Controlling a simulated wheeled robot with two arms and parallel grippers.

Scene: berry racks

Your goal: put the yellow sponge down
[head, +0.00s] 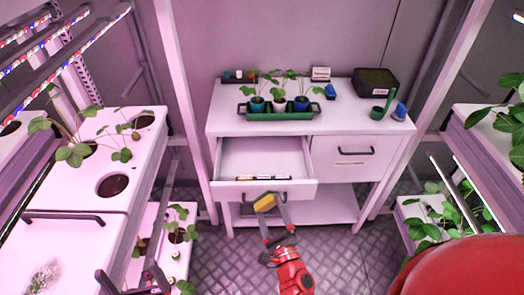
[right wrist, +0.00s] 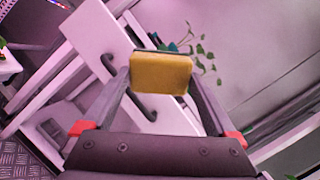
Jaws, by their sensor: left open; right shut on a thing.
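The yellow sponge (head: 265,203) is held between the fingers of my right gripper (head: 272,218). It is in front of the cabinet's open drawer (head: 262,160), near its front panel in the picture. In the right wrist view the sponge (right wrist: 161,73) sits between the two fingertips of the right gripper (right wrist: 160,85), with a dark strip along its top edge. My left gripper (head: 130,280) is at the lower left, partly cut off by the frame, open, beside the left rack.
Small flat items (head: 263,178) lie in the drawer. Plant racks stand on both sides; the lower shelf (head: 330,207) has free room.

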